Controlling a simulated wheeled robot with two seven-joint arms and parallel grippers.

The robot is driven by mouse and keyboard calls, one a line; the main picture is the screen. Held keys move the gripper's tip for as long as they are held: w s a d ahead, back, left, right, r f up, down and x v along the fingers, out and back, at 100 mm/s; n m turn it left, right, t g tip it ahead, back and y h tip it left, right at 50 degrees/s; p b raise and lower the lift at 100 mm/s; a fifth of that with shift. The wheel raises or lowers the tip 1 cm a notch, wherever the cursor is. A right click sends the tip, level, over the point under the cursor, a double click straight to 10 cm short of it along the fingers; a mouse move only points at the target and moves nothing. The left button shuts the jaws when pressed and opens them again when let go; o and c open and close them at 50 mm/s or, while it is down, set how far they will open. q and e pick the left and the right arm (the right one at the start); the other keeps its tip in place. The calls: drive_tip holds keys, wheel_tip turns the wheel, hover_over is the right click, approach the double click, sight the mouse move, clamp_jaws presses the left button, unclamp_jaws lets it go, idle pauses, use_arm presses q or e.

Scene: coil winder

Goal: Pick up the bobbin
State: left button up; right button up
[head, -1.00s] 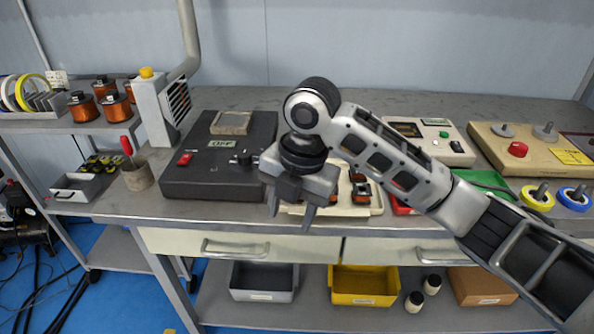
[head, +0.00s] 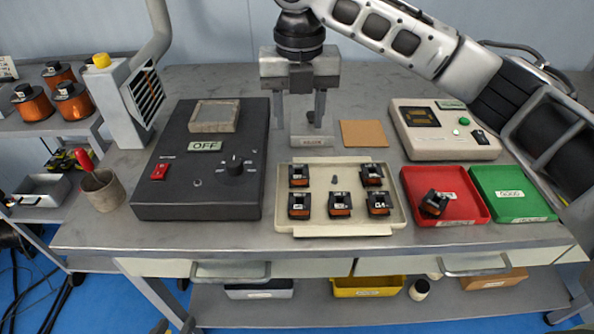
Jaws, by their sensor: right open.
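Several small bobbins with dark flanges and orange windings sit in a cream tray (head: 283,220); one is the front middle bobbin (head: 340,204). Another bobbin (head: 434,203) lies tilted in the red tray (head: 478,206). My right gripper (head: 300,125) is open with its fingers pointing down, behind the cream tray. Nothing shows between its fingers. My left gripper is not in view.
A black box marked OFF (head: 216,207) stands left of the cream tray. A green tray (head: 505,190) and a cream meter unit (head: 425,145) are at the right. A brown mat (head: 364,133) lies behind the tray. Large copper coils (head: 75,103) stand on the left shelf.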

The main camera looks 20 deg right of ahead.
sight(299, 167)
drive_tip(key=f, duration=1.1)
drive_tip(key=shift+s+a+f+b, duration=0.1)
drive_tip(key=shift+s+b, duration=0.1)
drive_tip(key=shift+b, duration=0.15)
drive_tip(key=c, duration=0.7)
